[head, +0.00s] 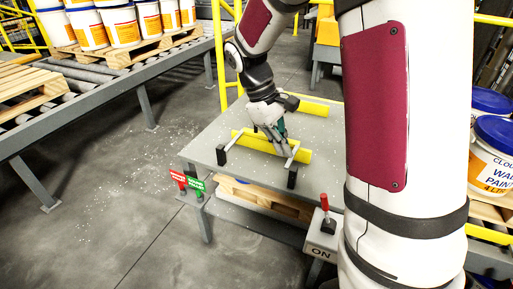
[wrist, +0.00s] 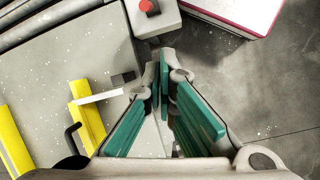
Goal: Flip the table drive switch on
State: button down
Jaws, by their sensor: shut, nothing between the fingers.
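The drive switch is a red-handled lever (head: 324,202) on a grey box (head: 322,240) with ON on its front, at the table's near right corner. The lever stands roughly upright; I cannot tell which position it is in. In the wrist view the red knob (wrist: 149,6) and part of its grey box (wrist: 155,24) show at the top edge, just beyond the fingertips. My gripper (head: 283,151) is over the grey table (head: 215,140), behind and left of the switch and apart from it. Its green-padded fingers (wrist: 165,62) are shut and empty.
Yellow bars (head: 285,149) with white rods and black blocks are on the table close to my gripper. Red (head: 178,177) and green (head: 196,185) tags stand at the left corner. A roller conveyor (head: 100,80) carries pallets and pails at left. Blue-lidded pails (head: 493,155) stand at right.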

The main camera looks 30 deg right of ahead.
jog(key=w+d+f+n+g+b, duration=0.1)
jog(key=w+d+f+g, duration=0.1)
jog(key=f, duration=0.7)
jog(key=shift+w+d+b, duration=0.4)
jog(key=shift+w+d, duration=0.15)
jog(key=shift+d, duration=0.05)
jog(key=shift+f, duration=0.15)
jog(key=s+d+f, duration=0.4)
jog(key=s+f, duration=0.3)
jog(key=s, duration=0.1)
jog(key=shift+d+b, duration=0.25)
jog(key=shift+b, duration=0.15)
